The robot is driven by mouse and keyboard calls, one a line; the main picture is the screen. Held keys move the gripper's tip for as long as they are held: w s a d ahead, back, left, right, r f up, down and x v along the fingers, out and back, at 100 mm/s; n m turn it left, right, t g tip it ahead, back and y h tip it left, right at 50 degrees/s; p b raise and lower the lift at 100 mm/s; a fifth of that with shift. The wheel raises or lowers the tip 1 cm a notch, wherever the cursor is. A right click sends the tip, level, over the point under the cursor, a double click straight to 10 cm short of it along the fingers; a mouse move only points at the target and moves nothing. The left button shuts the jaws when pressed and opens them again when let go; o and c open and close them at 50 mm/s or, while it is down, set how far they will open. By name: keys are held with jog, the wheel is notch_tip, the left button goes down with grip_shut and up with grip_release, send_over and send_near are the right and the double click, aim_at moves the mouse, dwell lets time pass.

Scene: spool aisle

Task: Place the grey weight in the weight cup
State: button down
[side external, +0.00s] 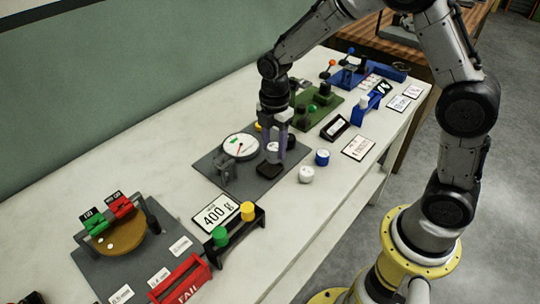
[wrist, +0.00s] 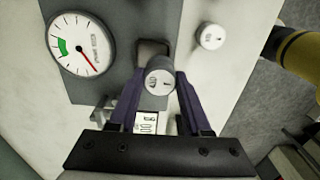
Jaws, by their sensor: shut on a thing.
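My gripper (side external: 273,153) is shut on the grey weight, a short cylinder with a light, marked top; the weight (wrist: 160,80) shows between the two purple fingers in the wrist view. In the side view the fingers largely hide it. The gripper (wrist: 158,76) is over the dark grey plate, to the right of the round dial gauge (side external: 240,146). A small dark square cup (side external: 268,170), which looks like the weight cup, lies just below the fingers. In the wrist view the cup (wrist: 150,48) is partly hidden behind the weight. I cannot tell whether they touch.
A white weight (side external: 306,175) and a blue one (side external: 322,157) stand on the table right of the plate. A 400 g card (side external: 216,212) and a black rack with green and yellow weights (side external: 234,234) are in front. A green station (side external: 317,108) stands behind.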

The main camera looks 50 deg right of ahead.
aim_at(270, 156)
jog(key=shift+w+f, duration=0.65)
jog(key=shift+f, duration=1.6)
jog(key=shift+f, duration=0.15)
jog(key=shift+c, duration=1.8)
grip_release()
